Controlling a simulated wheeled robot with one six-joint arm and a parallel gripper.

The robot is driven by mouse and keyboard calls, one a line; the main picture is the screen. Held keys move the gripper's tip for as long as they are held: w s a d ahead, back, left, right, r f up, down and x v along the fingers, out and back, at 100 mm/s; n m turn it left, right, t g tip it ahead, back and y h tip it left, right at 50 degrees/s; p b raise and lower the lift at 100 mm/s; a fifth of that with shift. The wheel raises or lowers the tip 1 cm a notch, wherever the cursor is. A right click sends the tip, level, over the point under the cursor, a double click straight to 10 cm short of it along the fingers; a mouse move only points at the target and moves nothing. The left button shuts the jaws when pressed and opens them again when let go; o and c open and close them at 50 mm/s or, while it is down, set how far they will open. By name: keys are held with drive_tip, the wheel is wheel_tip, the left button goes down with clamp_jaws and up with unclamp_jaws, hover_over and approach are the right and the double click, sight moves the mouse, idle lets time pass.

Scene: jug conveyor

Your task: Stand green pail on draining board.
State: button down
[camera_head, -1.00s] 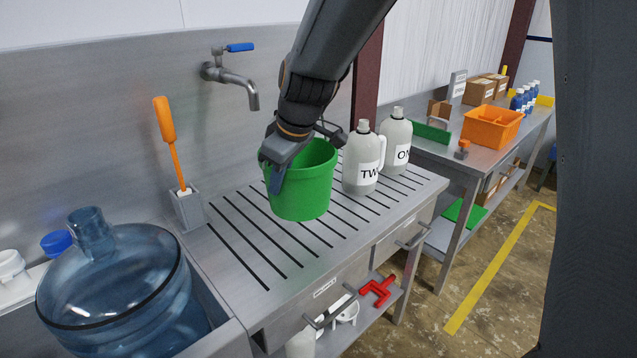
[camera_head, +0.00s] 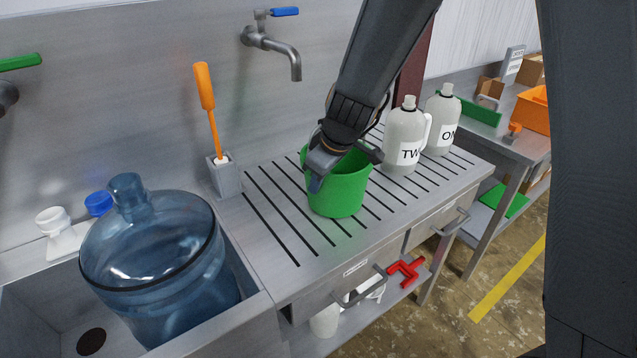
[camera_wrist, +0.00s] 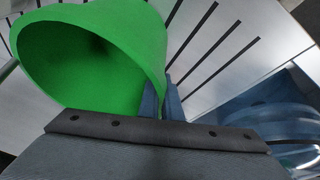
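The green pail (camera_head: 340,188) is upright over the slotted middle of the draining board (camera_head: 262,248), left of two white jugs. Its base looks at or very near the board; I cannot tell whether it touches. My gripper (camera_head: 316,182) is shut on the pail's rim on the left side, one finger inside and one outside. In the wrist view the pail (camera_wrist: 140,40) shows its open, empty-looking mouth, with its wall between the blue fingertips (camera_wrist: 163,98). The outer finger is partly hidden there.
White jugs (camera_head: 403,140) (camera_head: 440,120) stand behind right on the board. A brush holder (camera_head: 224,178) with an orange-handled brush stands at its left end. A large blue bottle (camera_head: 160,265) sits in the sink. A tap (camera_head: 275,45) overhangs behind. The board's front left is clear.

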drive_tip(key=shift+f, duration=0.2)
drive_tip(key=c, duration=2)
unclamp_jaws()
drive_tip(key=shift+r, duration=0.1)
drive_tip(key=shift+r, duration=0.25)
drive_tip(key=b+v, duration=0.2)
drive_tip(key=v, duration=0.9)
drive_tip(key=shift+s+d+r, duration=0.2)
drive_tip(key=shift+s+d+f+m+g+h+b, duration=0.4)
drive_tip(key=shift+s+d+f+m, duration=1.45)
drive_tip(key=shift+s+d+f, duration=0.6)
drive_tip(key=shift+s+d+f+m+g+h+b, duration=0.2)
drive_tip(key=shift+s+d+f+m+g+h, duration=0.25)
drive_tip(key=shift+s+d+f+m, duration=1.95)
drive_tip(key=shift+s+d+f+m+g+h+b, duration=0.3)
drive_tip(key=shift+s+d+f+m+h, duration=0.25)
drive_tip(key=shift+s+d+f+m, duration=1.45)
